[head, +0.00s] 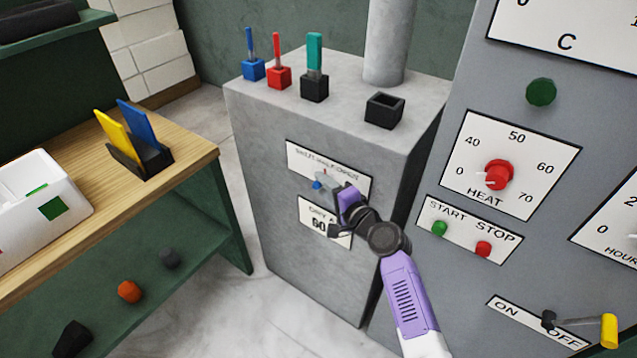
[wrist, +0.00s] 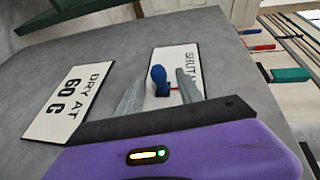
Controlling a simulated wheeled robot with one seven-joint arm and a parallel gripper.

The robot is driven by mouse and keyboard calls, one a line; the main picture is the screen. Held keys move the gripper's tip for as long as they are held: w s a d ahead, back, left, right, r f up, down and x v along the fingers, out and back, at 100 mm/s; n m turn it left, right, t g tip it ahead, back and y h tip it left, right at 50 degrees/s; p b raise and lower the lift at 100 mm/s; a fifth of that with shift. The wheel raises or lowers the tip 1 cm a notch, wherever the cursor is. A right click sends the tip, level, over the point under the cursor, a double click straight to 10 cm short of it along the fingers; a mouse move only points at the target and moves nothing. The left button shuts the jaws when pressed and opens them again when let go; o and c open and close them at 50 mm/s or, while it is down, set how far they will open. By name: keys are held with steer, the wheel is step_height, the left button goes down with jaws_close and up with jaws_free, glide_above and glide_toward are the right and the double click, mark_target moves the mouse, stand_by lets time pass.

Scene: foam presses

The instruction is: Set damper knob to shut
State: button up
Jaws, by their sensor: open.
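The damper knob is a small blue knob (head: 317,185) on the front of a grey cabinet, at the lower edge of a white plate (head: 302,160) lettered shut, half and open. In the wrist view the blue knob (wrist: 158,74) shows with a dark base and a thin red mark beside it, partly behind a finger. The plate (wrist: 180,58) shows only its "SHUT" end clearly. My gripper (head: 324,178) is in front of the plate. In the wrist view its fingers (wrist: 159,82) are open, one on each side of the knob, with visible gaps. The knob's exact setting cannot be told.
A "DRY AT 60 C" plate (head: 326,222) is below the knob. Several coloured tools in blocks and an empty black block (head: 384,110) stand on the cabinet top. A press panel with a red heat knob (head: 498,175) stands right; a wooden bench (head: 190,160) stands left.

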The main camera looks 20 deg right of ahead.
steer(key=shift+x, duration=1.25)
steer(key=shift+c, duration=0.4)
steer(key=shift+d, duration=0.1)
jaws_close()
